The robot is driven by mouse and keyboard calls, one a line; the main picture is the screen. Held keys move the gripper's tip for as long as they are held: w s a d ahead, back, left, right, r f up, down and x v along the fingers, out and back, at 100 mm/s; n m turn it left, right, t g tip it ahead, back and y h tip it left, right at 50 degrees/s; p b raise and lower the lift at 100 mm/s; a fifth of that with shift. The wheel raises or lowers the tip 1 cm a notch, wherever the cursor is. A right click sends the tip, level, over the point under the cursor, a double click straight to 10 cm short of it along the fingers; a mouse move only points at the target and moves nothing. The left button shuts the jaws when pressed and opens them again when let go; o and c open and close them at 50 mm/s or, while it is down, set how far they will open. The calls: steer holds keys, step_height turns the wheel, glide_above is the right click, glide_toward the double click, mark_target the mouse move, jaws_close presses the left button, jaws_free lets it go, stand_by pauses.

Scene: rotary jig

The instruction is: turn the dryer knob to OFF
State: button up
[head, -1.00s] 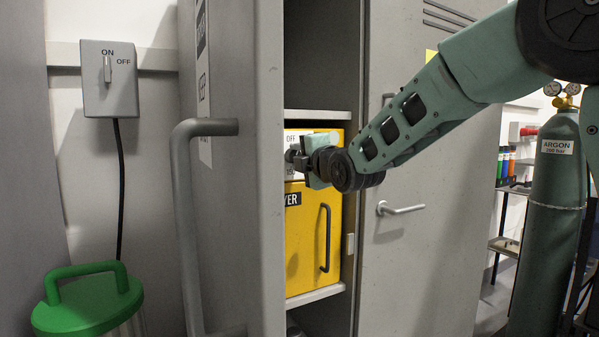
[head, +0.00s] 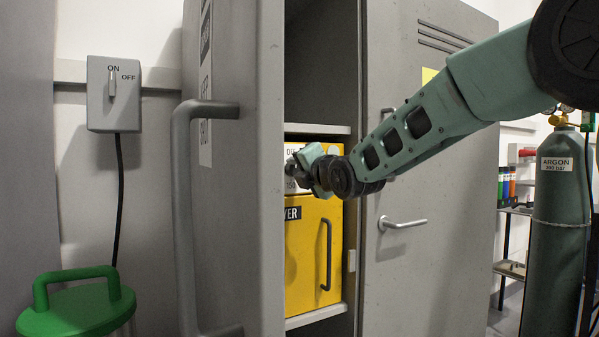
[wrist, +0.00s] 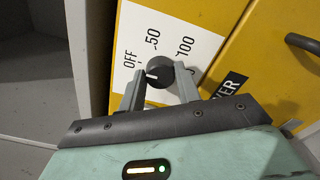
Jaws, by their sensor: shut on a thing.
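The yellow dryer (head: 305,262) stands on a shelf in the locker, with a white dial plate at its top. In the wrist view the plate (wrist: 205,28) reads OFF, 50 and 100. The dark round knob (wrist: 160,86) sits between the two fingers of my gripper (wrist: 159,70), which is shut on it from both sides. A small pale mark shows on the knob's left part, towards the OFF side; its exact alignment is hard to tell. In the head view my gripper (head: 294,167) is tilted at the dial plate and hides the knob.
The open locker door (head: 245,230) with its long handle (head: 185,220) stands close left of the dryer. Another locker door (head: 450,150) is on the right. A wall switch (head: 113,95), a green-lidded container (head: 75,308) and an argon cylinder (head: 556,220) stand farther out.

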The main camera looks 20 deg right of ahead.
steer(key=o, duration=1)
steer(key=s+d, duration=0.1)
steer(key=s, duration=0.4)
steer(key=s+d+b, duration=0.1)
steer(key=s, duration=0.5)
steer(key=s+d+b, duration=0.1)
steer(key=s, duration=0.5)
steer(key=shift+d, duration=0.15)
